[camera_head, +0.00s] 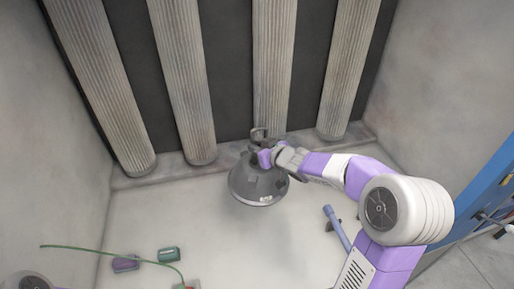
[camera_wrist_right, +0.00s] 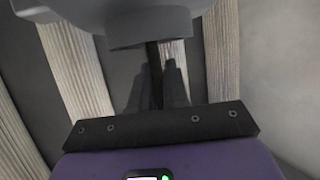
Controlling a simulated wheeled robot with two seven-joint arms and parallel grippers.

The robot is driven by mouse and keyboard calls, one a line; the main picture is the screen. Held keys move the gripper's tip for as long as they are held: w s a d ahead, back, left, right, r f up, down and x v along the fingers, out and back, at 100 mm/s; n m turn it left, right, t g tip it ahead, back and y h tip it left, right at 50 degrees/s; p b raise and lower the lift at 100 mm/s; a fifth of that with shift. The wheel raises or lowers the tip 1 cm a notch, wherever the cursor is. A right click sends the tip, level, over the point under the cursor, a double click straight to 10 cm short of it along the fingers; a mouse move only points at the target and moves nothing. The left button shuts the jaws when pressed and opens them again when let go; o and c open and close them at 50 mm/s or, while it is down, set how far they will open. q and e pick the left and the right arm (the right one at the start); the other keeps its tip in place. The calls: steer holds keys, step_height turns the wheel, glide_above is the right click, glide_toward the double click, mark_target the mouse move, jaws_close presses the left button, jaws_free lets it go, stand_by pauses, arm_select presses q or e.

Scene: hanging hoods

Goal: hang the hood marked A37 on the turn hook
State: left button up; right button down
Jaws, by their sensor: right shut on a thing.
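A dark grey dome-shaped hood (camera_head: 250,188) hangs from my right gripper (camera_head: 264,156) in the head view, in front of the ribbed columns. A small pale label is on its lower rim, too small to read, so I cannot confirm A37. A grey loop or hook shape (camera_head: 259,133) shows just above the gripper; I cannot tell if it belongs to the hood or is the turn hook. My right gripper is shut on the hood's top. In the right wrist view, a smooth grey rounded part (camera_wrist_right: 120,22) fills the top, beyond the dark fingers. My left gripper is not in view.
Several ribbed columns (camera_head: 180,80) stand along the dark back wall. A green block (camera_head: 168,254) and a purple block (camera_head: 125,264) lie on the pale floor beside a thin green line. A blue-violet bar (camera_head: 336,226) is right of the hood. A blue panel (camera_head: 490,200) stands far right.

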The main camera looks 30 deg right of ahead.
mark_target(270, 176)
steer(key=shift+f+b, duration=0.9)
steer(key=shift+f, duration=0.3)
steer(key=c, duration=1)
jaws_free()
steer(key=shift+c, duration=0.2)
steer(key=shift+f, duration=0.1)
steer(key=shift+s, duration=0.1)
steer(key=shift+s+d+r, duration=0.1)
steer(key=shift+s+r, duration=0.15)
steer(key=p+v, duration=0.2)
steer(key=v, duration=0.5)
steer(key=shift+w+f, duration=0.1)
